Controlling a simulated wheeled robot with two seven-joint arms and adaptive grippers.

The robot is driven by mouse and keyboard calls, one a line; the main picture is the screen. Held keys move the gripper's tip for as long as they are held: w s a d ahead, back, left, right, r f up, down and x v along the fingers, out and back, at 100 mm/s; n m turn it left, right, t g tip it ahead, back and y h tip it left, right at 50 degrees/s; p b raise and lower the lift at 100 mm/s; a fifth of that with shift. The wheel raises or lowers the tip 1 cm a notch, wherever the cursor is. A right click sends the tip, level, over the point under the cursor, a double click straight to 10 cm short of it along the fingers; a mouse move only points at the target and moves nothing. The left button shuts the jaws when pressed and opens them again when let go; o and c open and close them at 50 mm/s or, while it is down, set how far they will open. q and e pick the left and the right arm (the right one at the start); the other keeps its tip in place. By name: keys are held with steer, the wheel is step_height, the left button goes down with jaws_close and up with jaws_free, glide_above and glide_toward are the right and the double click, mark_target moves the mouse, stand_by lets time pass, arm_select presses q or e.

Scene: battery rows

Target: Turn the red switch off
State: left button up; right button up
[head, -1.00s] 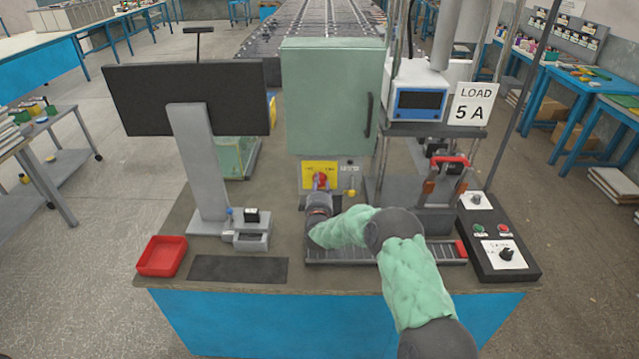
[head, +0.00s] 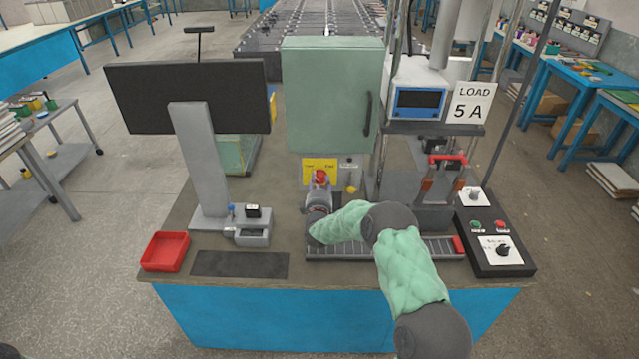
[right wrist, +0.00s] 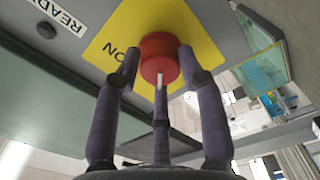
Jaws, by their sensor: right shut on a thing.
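The red switch (head: 321,177) is a round red knob on a yellow plate (head: 311,165) below the green cabinet (head: 332,95). In the right wrist view the red knob (right wrist: 159,57) sits between my gripper's fingers, with the word ON readable on the yellow plate (right wrist: 215,22) beside it. My right gripper (right wrist: 160,75) is shut on the knob, with a finger on each side and a third part below. In the head view my right gripper (head: 320,190) is in front of the plate and hides part of it. My left gripper is not in view.
A padlock-like yellow item (head: 351,188) hangs right of the plate. A red tray (head: 165,252), a dark mat (head: 240,263) and a black control box (head: 495,240) lie on the bench. A LOAD 5 A sign (head: 471,103) stands at right.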

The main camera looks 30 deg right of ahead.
steer(key=shift+f, duration=0.15)
steer(key=o, duration=1.1)
steer(key=shift+o, duration=0.2)
steer(key=shift+s, duration=0.1)
steer(key=v, duration=1.2)
